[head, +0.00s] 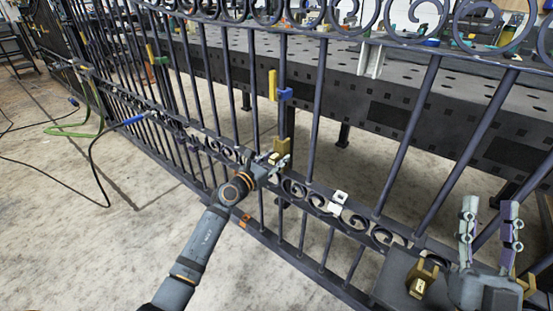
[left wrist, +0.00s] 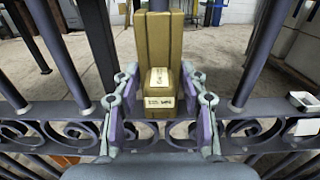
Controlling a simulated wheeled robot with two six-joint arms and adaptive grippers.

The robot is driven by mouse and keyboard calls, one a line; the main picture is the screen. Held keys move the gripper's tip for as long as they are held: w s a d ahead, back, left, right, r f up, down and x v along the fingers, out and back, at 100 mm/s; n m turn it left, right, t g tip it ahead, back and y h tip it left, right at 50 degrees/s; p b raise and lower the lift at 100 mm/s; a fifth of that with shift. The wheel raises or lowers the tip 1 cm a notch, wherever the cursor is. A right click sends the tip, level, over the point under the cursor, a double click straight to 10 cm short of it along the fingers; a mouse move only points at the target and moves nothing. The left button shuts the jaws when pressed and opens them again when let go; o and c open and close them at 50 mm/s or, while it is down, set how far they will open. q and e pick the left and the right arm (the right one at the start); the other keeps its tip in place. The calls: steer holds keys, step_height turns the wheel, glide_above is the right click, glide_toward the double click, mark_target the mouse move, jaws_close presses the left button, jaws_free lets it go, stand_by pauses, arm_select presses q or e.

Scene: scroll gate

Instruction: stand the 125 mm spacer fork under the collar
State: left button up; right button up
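A brass spacer fork (head: 284,150) with pale labels is upright at a vertical bar of the gate, just above the scroll band. The small label lettering is too blurred to read for certain. A blue collar (head: 285,94) with a yellow upright piece (head: 272,85) sits higher on that bar, apart from the fork. My right gripper (head: 489,230) is open and empty, fingers upward.
Brass blocks (head: 421,284) stand by a dark surface near my right gripper. A small white box (head: 338,201) sits on the scroll band. Gate bars surround my left gripper closely. A dark perforated bench (head: 410,95) stands behind the gate. Hoses (head: 75,130) lie at left.

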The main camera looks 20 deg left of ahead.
arm_select(q)
steer(key=o, duration=0.4)
steer(key=shift+c, duration=0.2)
steer(key=shift+f, duration=0.2)
steer(key=shift+s+a, duration=0.15)
steer(key=shift+s, duration=0.05)
steer(key=v, duration=1.1)
steer(key=shift+s, duration=0.3)
steer(key=shift+r, duration=0.15)
